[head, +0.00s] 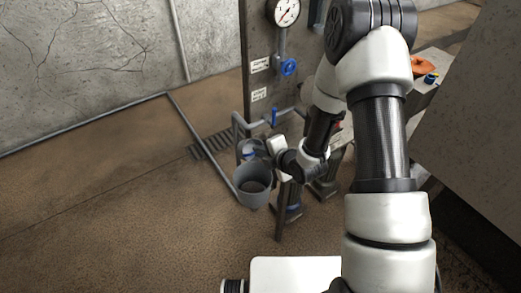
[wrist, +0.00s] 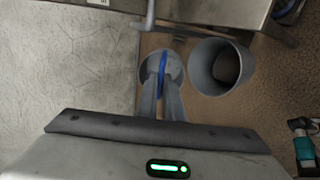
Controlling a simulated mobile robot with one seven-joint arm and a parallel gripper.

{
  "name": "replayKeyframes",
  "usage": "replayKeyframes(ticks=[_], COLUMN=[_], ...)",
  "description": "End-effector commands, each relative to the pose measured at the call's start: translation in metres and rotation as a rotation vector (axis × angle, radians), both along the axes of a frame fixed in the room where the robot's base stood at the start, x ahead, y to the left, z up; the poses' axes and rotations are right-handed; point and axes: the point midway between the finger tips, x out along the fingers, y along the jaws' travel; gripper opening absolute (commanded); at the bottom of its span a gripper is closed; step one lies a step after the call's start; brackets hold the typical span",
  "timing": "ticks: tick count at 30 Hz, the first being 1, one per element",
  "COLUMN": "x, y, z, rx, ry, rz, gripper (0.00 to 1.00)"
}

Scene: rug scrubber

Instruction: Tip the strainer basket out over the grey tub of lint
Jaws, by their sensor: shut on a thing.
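My gripper (wrist: 163,90) is shut on the blue handle (wrist: 162,63) of a round grey strainer basket (wrist: 176,66). The basket also shows small in the head view, by my gripper (head: 262,149), just above the tub's far rim in the picture. The grey tub (head: 253,199) stands below and in front of it, open at the top. In the wrist view the tub (wrist: 198,77) is right of the basket, with a brownish-grey mass of lint (wrist: 227,66) inside. The basket is beside the tub's mouth in that view. I cannot tell what the basket holds.
A grey machine panel (head: 262,100) with a gauge (head: 286,11) and a blue valve knob (head: 289,67) stands behind my arm. Grey pipes run beside the tub. A floor grate (head: 212,143) lies left. The brown floor at left is clear.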

Motion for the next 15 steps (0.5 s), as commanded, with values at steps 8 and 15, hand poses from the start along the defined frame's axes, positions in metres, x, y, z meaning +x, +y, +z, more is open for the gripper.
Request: replayKeyframes(ticks=[8, 15], x=[0.016, 0.026], y=[0.011, 0.017], z=[0.024, 0.023], rx=[-0.158, -0.278], ry=[0.225, 0.413], rz=[0.004, 0.000], gripper=[0.00, 0.00])
